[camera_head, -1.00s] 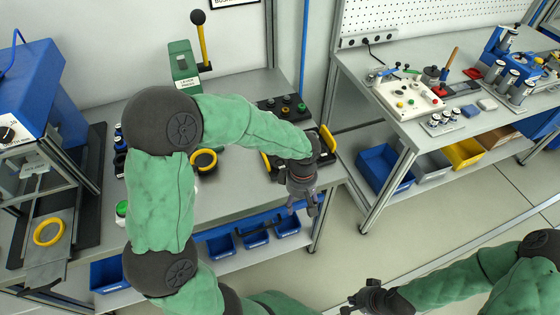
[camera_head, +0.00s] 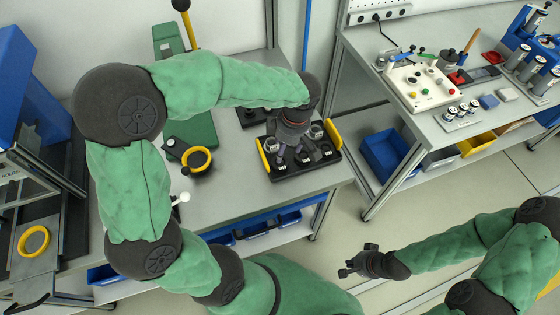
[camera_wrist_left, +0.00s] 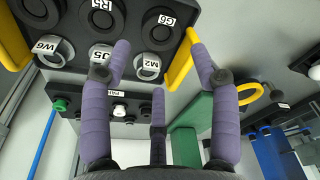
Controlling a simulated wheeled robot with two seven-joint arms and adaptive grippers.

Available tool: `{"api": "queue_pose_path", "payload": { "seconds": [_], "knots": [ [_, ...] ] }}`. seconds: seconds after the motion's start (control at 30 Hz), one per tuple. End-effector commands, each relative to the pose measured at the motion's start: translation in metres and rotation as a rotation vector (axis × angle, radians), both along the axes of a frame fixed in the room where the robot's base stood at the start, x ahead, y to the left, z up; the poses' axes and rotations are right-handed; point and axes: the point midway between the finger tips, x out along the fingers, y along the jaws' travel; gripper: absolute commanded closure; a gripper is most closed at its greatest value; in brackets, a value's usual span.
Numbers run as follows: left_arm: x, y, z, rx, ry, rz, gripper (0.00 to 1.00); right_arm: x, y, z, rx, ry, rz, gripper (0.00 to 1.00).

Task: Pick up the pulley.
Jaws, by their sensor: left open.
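Several short round parts stand in a black tray (camera_head: 303,171) with yellow handles at the bench's right end. In the left wrist view, silver ring-shaped parts (camera_wrist_left: 149,66) and dark round parts (camera_wrist_left: 160,29) stand in rows, with labels such as W6, J5, M2 and C6. I cannot tell for sure which is the pulley. My left gripper (camera_head: 296,156) is open and empty above the tray. Its purple fingers (camera_wrist_left: 161,58) show in the left wrist view, apart from the parts. My right gripper (camera_head: 360,264) hangs over the floor, away from the benches; its finger opening is unclear.
A green press (camera_head: 190,135) with a yellow ring (camera_head: 197,159) stands left of the tray. A dark button panel (camera_head: 252,117) lies behind the tray. Blue bins (camera_head: 288,220) sit below the bench. A second bench (camera_head: 440,125) with fixtures stands to the right, across a gap.

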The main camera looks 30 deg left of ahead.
Motion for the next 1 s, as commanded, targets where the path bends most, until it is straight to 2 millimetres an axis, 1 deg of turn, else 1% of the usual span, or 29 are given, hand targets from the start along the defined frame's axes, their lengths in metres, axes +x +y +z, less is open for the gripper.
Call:
{"api": "queue_pose_path", "payload": {
  "seconds": [0.03,0.1,0.2,0.37,0.47,0.73,0.83,1.0],
  "knots": [
    [-0.001,0.002,-0.011,0.001,0.004,0.0,0.38,0.0,0.0,-0.005,0.0,0.0,0.0,1.0],
    [-0.001,0.003,-0.021,0.001,0.003,-0.001,0.38,0.0,0.0,-0.008,0.0,0.0,0.0,1.0],
    [-0.001,0.004,-0.029,0.0,0.002,-0.001,0.38,0.0,0.0,-0.01,0.0,0.0,0.0,1.0],
    [-0.001,0.005,-0.035,-0.001,0.0,-0.001,0.38,0.0,0.0,-0.012,0.0,0.0,0.0,1.0],
    [-0.001,0.007,-0.042,0.0,0.001,-0.002,0.38,0.0,0.0,-0.016,0.0,0.0,0.0,1.0],
    [-0.002,0.014,-0.079,0.0,0.002,-0.001,0.38,0.0,0.0,-0.032,0.0,0.0,0.0,1.0],
    [-0.002,0.015,-0.084,0.0,0.001,-0.001,0.38,0.0,0.0,-0.034,0.0,0.0,0.0,1.0],
    [-0.002,0.015,-0.083,0.0,0.0,-0.001,0.38,0.0,0.0,-0.033,0.0,0.0,0.0,1.0]
  ]
}}
